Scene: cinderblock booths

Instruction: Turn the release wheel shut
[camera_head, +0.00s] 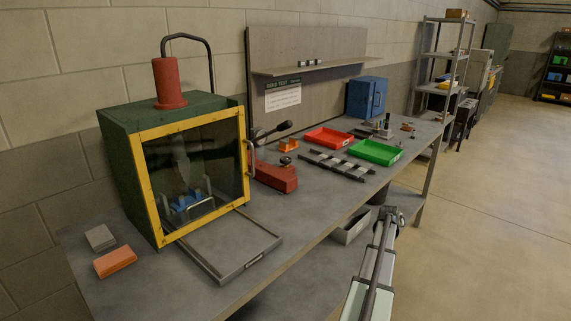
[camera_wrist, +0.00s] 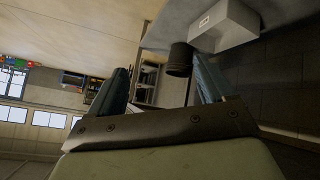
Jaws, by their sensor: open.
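A red hand pump (camera_head: 272,174) sits on the bench to the right of the green test box. A black lever with a ball end (camera_head: 287,125) rises behind it. A small dark knob (camera_head: 285,160) on top of the pump may be the release wheel; it is too small to tell how far it is turned. My gripper (camera_wrist: 158,88) is open and empty in the wrist view, its two fingers spread wide. My arm reaches up from the bottom right of the head view, in front of the bench and well away from the pump. The wrist view does not show the pump.
The green box (camera_head: 118,122) has a yellow-framed window and a red cylinder (camera_head: 169,83) on top. A tray frame (camera_head: 222,274), a red tray (camera_head: 329,138), a green tray (camera_head: 376,153) and a slotted rack (camera_head: 337,166) lie on the bench. A grey bin (camera_wrist: 228,22) and black bucket (camera_wrist: 180,62) stand low.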

